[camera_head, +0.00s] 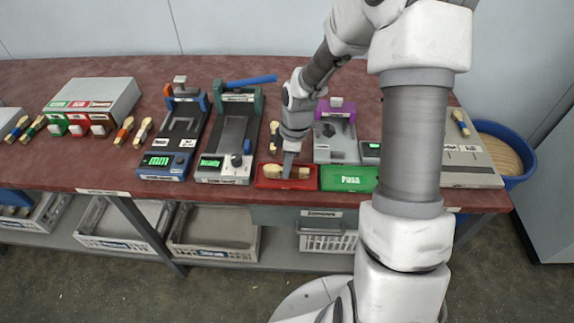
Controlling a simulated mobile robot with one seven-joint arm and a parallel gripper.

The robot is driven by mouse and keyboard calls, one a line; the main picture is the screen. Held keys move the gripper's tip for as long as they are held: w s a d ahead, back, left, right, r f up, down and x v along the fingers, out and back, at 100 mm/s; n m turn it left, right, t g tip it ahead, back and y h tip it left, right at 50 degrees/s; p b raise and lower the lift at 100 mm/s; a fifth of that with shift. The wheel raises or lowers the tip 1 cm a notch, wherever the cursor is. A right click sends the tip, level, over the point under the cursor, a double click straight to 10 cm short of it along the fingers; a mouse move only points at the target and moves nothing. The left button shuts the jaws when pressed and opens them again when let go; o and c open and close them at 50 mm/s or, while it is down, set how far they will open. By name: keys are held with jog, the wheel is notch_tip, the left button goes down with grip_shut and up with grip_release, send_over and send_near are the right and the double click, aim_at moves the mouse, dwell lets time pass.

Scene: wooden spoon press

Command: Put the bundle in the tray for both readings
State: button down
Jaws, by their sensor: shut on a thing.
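A small bundle of pale wooden spoons (273,171) lies lengthwise over the red tray (262,184) at the front edge of the table. My gripper (287,172) points down over that tray and is shut on the bundle's middle. The fingers hide the middle, and the bundle's ends show on both sides. I cannot tell whether the bundle rests on the tray floor or is just above it. A green tray (350,187) marked "Pass" stands directly right of the red one and looks empty, partly behind my arm.
Left stand a blue gauge (168,163) reading "mm" and a green-and-grey press (221,167). A purple-topped device (335,155) is behind the trays. Other bundles lie at left, one beside the press (274,134), one far right (460,122). A blue bin (518,160) is at right.

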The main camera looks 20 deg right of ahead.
aim_at(293, 169)
jog(key=shift+f, duration=0.2)
jog(key=c, duration=0.8)
grip_release()
jog(key=shift+c, duration=0.2)
jog(key=shift+r, duration=0.2)
notch_tip(293, 169, up, 12)
jog(key=d+p, duration=0.1)
jog(key=p, duration=0.1)
jog(key=shift+s+d, duration=0.2)
jog(key=shift+s, duration=0.05)
